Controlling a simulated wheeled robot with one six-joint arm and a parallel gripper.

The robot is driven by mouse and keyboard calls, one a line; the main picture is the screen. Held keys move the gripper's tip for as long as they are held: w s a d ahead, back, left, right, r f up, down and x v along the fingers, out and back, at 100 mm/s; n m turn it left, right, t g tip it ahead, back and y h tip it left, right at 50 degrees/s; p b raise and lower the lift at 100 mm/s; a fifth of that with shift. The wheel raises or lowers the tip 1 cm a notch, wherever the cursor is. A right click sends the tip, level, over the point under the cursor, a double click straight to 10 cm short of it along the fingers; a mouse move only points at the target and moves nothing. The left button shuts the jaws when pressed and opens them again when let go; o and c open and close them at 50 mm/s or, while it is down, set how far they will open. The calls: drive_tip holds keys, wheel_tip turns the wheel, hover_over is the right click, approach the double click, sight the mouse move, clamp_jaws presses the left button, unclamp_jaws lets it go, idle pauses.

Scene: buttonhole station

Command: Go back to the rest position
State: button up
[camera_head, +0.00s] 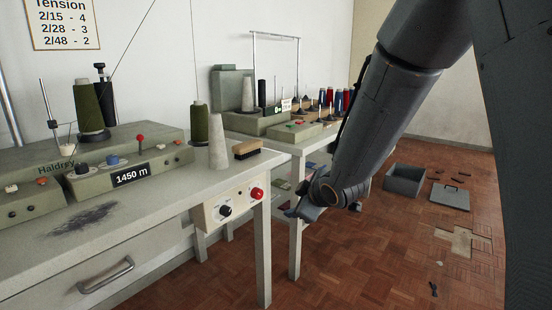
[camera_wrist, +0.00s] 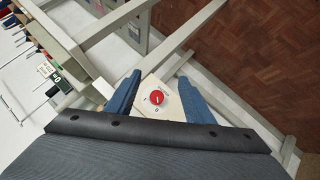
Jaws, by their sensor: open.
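My gripper (camera_head: 292,212) hangs low at the right of the near table's end in the camera_head view. In the camera_wrist view its two blue fingers (camera_wrist: 160,77) are spread apart. A red knob (camera_wrist: 157,97) on a pale control panel shows between them, with nothing held. The camera_head view shows this red knob (camera_head: 257,194) and a black knob (camera_head: 225,210) on the control box (camera_head: 240,201) under the table edge. My gripper is to the right of the red knob and looks apart from it.
The near table (camera_head: 150,210) carries a green machine, thread cones and a brush (camera_head: 247,149). A second table (camera_head: 262,141) with spools stands behind, near my arm. A grey crate (camera_head: 404,181) and its lid (camera_head: 450,197) lie on the parquet floor at right. Floor in front is mostly clear.

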drive_tip(key=s+d+r+m+g+h, duration=0.15)
drive_tip(key=s+m+g, duration=0.35)
drive_tip(key=s, duration=1.3)
drive_tip(key=s+d+r+m+g+h, duration=0.15)
drive_tip(key=s+m+g, duration=0.3)
drive_tip(key=s, duration=1.25)
drive_tip(key=d+r+m+p, duration=0.2)
drive_tip(key=d+r+p, duration=0.3)
drive_tip(key=p, duration=0.6)
drive_tip(key=s+d+r+m+h+p, duration=0.1)
drive_tip(key=d+r+m+p, duration=0.1)
drive_tip(key=d+r+p, duration=0.3)
drive_tip(key=shift+s+d+r+p, duration=0.25)
drive_tip(key=shift+r+p, duration=1.5)
drive_tip(key=shift+p, duration=1.15)
